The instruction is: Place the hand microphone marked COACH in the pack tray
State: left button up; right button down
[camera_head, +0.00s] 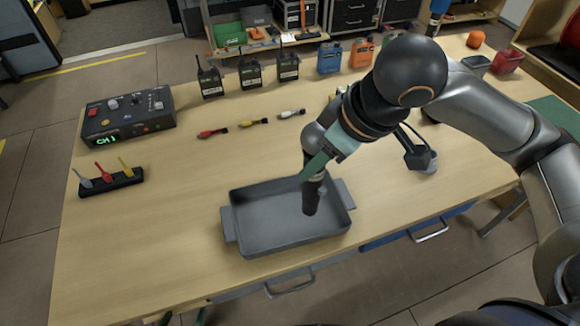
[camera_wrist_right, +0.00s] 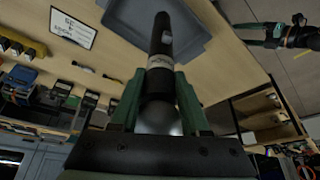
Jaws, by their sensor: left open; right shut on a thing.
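The grey pack tray (camera_head: 260,243) lies on the front of the table, and its floor looks empty apart from the microphone's end above it. My right gripper (camera_head: 318,165) is shut on a dark hand microphone (camera_head: 311,200), held steeply with its lower end over the tray's right half. I cannot tell whether that end touches the floor. My left gripper (camera_head: 183,319) barely shows at the bottom edge, open.
A control box (camera_head: 128,115) and a rack with three coloured paddles (camera_head: 110,183) stand at the left. Three radios (camera_head: 250,75), blue and orange packs (camera_head: 361,53) and three short coloured plugs (camera_head: 252,122) are farther back. A dark device (camera_head: 418,158) stands right of the tray.

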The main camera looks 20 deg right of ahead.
jog(key=w+b+x, duration=0.1)
jog(key=x, duration=1)
jog(key=shift+w+a+r, duration=0.2)
jog(key=shift+w, duration=0.2)
jog(key=shift+f, duration=0.15)
jog(key=shift+c, duration=1.9)
grip_release()
